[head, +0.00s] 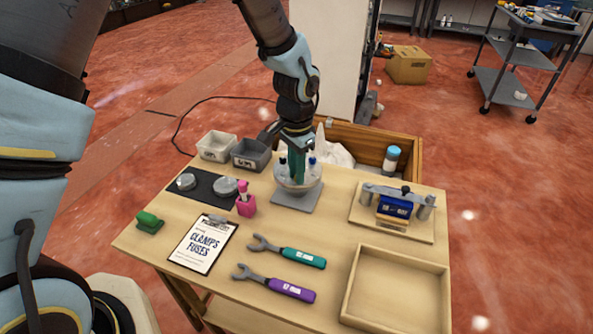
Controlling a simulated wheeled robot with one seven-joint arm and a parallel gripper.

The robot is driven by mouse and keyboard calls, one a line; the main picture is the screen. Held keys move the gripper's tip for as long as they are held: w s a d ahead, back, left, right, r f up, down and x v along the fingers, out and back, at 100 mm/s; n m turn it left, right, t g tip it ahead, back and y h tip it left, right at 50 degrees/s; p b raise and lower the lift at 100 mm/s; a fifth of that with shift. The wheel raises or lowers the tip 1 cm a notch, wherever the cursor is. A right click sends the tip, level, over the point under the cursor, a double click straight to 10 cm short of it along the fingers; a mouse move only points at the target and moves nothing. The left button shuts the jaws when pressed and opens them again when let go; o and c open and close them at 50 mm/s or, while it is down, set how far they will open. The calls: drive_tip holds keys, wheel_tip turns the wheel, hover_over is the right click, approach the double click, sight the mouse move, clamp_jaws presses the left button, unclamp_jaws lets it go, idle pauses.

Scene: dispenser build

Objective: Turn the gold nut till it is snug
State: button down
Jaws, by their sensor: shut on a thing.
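My gripper (297,168) points straight down at the middle of a round, pale dispenser top (284,184), which stands on a grey square plate (297,198) at the back middle of the table. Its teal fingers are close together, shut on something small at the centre. The gold nut cannot be made out; the fingers cover the spot where they grip. A dark-capped vial (283,162) stands left of the fingers and a blue-capped vial (312,162) stands right of them, both close by.
Teal (303,259) and purple (291,290) wrenches lie in front. A clipboard (204,244), pink object (245,204) and black mat (205,193) are left. A clamp fixture (397,207) and empty wooden tray (350,308) are right. Two bins (215,151) (249,160) and a crate (407,149) sit behind.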

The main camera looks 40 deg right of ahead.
drive_tip(key=c, duration=0.8)
unclamp_jaws()
wheel_tip(320, 180, up, 11)
drive_tip(key=shift+f+b, duration=0.1)
drive_tip(key=shift+b, duration=1)
drive_tip(key=w+a+r+n, duration=0.1)
drive_tip(key=w+a+n, duration=0.4)
drive_tip(key=a, duration=0.5)
drive_tip(key=w+a+n, duration=0.3)
drive_tip(key=w+a, duration=0.3)
drive_tip(key=a, duration=0.4)
drive_tip(key=a+n, duration=0.3)
drive_tip(key=a, duration=0.4)
drive_tip(key=s+a+n+t, duration=0.1)
drive_tip(key=a+n, duration=0.2)
drive_tip(key=a, duration=0.4)
drive_tip(key=a+n, duration=0.3)
drive_tip(key=a, duration=0.3)
drive_tip(key=shift+s+a+r+t, duration=0.1)
drive_tip(key=shift+s+a+t, duration=0.2)
drive_tip(key=shift+s+a, duration=0.1)
